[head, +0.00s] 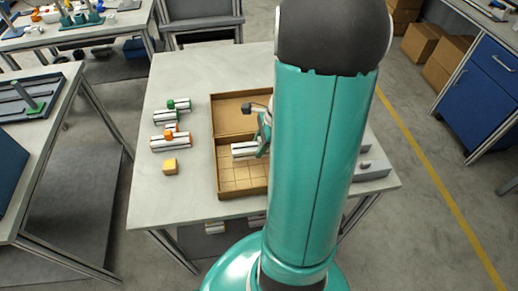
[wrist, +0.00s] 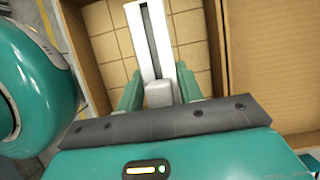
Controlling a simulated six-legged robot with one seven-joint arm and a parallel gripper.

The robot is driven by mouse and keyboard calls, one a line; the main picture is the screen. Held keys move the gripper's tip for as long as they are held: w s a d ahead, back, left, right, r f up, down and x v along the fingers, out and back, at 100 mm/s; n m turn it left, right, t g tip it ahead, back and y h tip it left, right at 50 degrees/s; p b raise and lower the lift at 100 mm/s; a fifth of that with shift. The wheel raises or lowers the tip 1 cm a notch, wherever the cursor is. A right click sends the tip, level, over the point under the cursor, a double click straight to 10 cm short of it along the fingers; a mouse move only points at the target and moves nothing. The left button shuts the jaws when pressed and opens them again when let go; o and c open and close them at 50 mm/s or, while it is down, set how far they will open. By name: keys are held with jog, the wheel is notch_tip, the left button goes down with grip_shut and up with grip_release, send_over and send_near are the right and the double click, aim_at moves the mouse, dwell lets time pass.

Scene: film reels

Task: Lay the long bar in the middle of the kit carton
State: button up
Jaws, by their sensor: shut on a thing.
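The long bar (wrist: 138,40) is a pale, silvery profile with a dark groove along it. My gripper (wrist: 159,88) is shut on it near one end, with green fingers on both sides. In the head view the bar (head: 243,149) lies crosswise over the kit carton (head: 238,178), in its upper middle part. The carton is open brown cardboard with a gridded floor, which also shows in the wrist view (wrist: 191,45). I cannot tell whether the bar touches the floor. My gripper (head: 264,135) is partly hidden by my arm in the head view, as is the carton's right side.
A flap or shallow lid (head: 233,113) lies open behind the carton. Left of it on the table (head: 188,205) are bars with green (head: 179,104) and orange pieces (head: 168,135), and a yellow block (head: 170,166). A grey fixture (head: 374,169) stands at the right.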

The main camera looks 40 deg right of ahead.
jog(key=shift+d+f, duration=0.15)
jog(key=shift+f, duration=1.55)
jog(key=shift+f, duration=0.1)
jog(key=o, duration=1.1)
jog(key=shift+o, duration=0.2)
